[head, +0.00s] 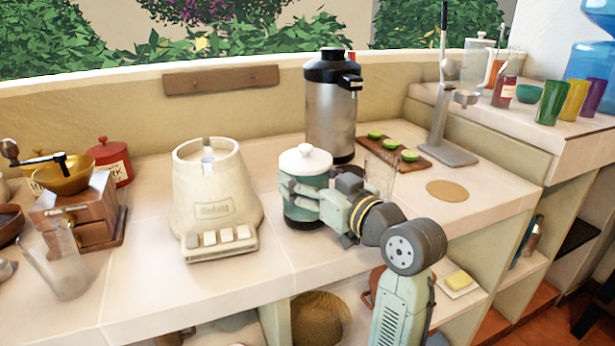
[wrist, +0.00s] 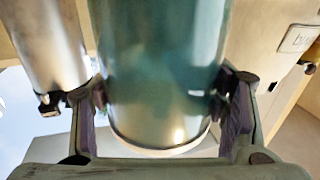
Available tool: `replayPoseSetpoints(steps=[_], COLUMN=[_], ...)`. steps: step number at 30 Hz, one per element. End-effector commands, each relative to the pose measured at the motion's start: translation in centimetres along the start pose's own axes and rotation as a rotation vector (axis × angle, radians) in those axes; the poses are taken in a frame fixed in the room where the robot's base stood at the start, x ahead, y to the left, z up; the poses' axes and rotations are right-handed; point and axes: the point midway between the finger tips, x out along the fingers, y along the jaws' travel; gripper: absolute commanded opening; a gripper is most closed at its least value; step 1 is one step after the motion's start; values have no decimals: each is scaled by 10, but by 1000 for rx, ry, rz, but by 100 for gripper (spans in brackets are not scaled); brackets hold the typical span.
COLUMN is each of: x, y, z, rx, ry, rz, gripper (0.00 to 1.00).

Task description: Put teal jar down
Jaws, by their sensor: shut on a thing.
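The teal jar (head: 304,182) with a white knobbed lid (head: 305,160) stands upright near the middle of the counter in the head view. My gripper (head: 306,198) is closed around its body from the front right. In the wrist view the jar (wrist: 165,60) fills the space between my two fingers (wrist: 165,100), with one finger on each side. The jar's lower edge is near the counter (head: 250,280); I cannot tell whether it touches. Part of the jar's side is hidden behind my gripper.
A cream appliance base (head: 214,180) is close on the left. A steel dispenser (head: 331,115) stands behind the jar. A clear glass (head: 381,168) and a wooden board (head: 418,160) with green lime halves are to the right. A round cork coaster (head: 446,191) lies bare at the right.

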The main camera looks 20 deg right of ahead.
Motion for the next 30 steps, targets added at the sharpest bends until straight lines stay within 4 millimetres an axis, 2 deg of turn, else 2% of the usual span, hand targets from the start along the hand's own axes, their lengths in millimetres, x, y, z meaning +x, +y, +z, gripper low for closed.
replayPoseSetpoints(steps=[2,3,12,23,26,30], x=[0,0,0,0,-11,-38], y=[0,0,0,0,1,1], z=[3,3,2,-2,0,1], rx=[-1,0,0,0,-1,-2], ry=[2,0,0,0,2,2], rz=[0,0,0,0,3,5], gripper=[6,68,87,87,87,87])
